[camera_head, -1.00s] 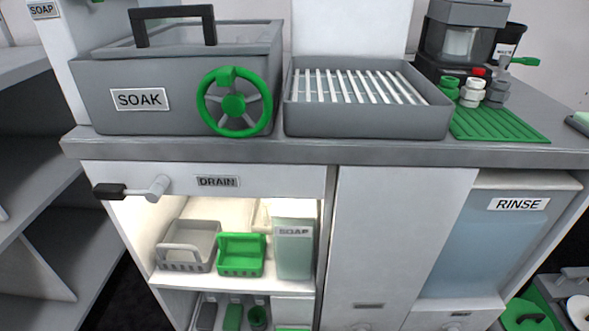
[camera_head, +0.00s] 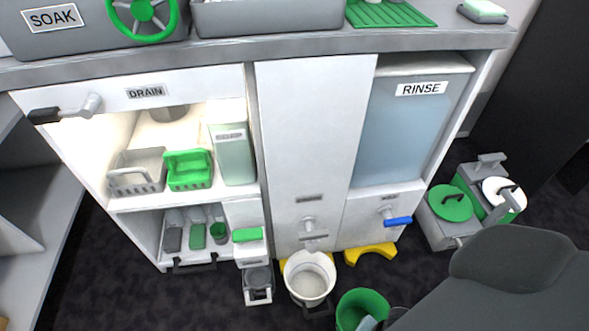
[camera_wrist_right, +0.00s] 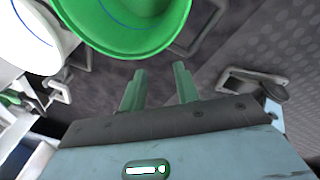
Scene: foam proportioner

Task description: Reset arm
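My right gripper (camera_wrist_right: 159,80) shows in the right wrist view with its two green fingers apart and nothing between them. A green bucket (camera_wrist_right: 135,22) is just beyond the fingertips at the top of that view, apart from them. In the head view the green bucket (camera_head: 362,303) stands on the floor at the bottom, partly hidden by a pale blue-grey part at the end of my right arm. My dark grey right arm fills the bottom right of the head view. My left gripper is not in view.
A white bucket (camera_head: 308,277) stands left of the green one, below a tap. The cabinet holds a lit shelf with a green basket (camera_head: 188,170) and a grey basket (camera_head: 137,172). The RINSE tank (camera_head: 405,130) is at right. Lidded containers (camera_head: 452,204) stand on the floor beyond it.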

